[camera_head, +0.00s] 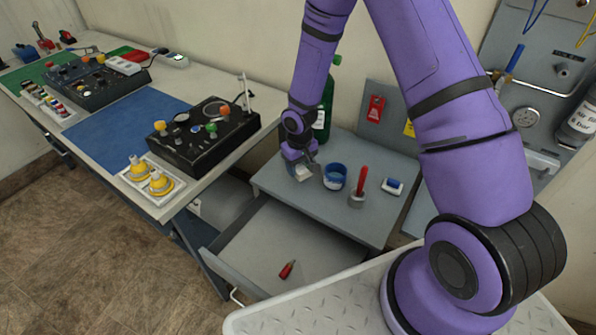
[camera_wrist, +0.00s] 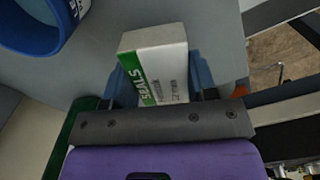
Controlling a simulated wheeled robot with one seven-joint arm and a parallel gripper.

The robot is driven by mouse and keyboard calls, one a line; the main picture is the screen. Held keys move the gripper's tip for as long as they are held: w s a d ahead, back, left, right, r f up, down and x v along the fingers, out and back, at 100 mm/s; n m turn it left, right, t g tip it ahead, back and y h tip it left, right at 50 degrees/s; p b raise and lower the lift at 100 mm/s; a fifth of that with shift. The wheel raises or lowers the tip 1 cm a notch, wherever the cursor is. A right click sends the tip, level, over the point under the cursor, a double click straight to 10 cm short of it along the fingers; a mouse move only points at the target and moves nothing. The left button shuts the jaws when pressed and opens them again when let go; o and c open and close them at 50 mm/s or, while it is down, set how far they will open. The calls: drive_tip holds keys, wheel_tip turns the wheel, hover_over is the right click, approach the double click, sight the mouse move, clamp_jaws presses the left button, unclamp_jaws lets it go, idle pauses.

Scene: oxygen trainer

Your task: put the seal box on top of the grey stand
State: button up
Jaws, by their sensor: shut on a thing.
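The seal box is a small white box with a green "SEALS" end; it shows between my fingers in the wrist view (camera_wrist: 157,62) and small in the head view (camera_head: 302,173). My gripper (camera_head: 301,168) is shut on it, with a finger on each side; it also shows in the wrist view (camera_wrist: 160,85). Box and gripper are over the left back part of the grey stand (camera_head: 300,196), which has an open drawer. I cannot tell whether the box touches the top.
A blue-rimmed pot (camera_head: 335,176) stands close right of my gripper. A red-handled tool in a holder (camera_head: 360,187) and a small blue-and-white item (camera_head: 392,186) are farther right. A green bottle (camera_head: 325,108) is behind. A red-handled tool (camera_head: 287,269) lies in the open drawer (camera_head: 262,245).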

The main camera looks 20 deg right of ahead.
sight(298, 172)
drive_tip(key=shift+w+a, duration=0.1)
drive_tip(key=shift+w, duration=0.45)
drive_tip(key=shift+f, duration=1.8)
drive_tip(key=o, duration=0.9)
drive_tip(key=shift+f, duration=0.1)
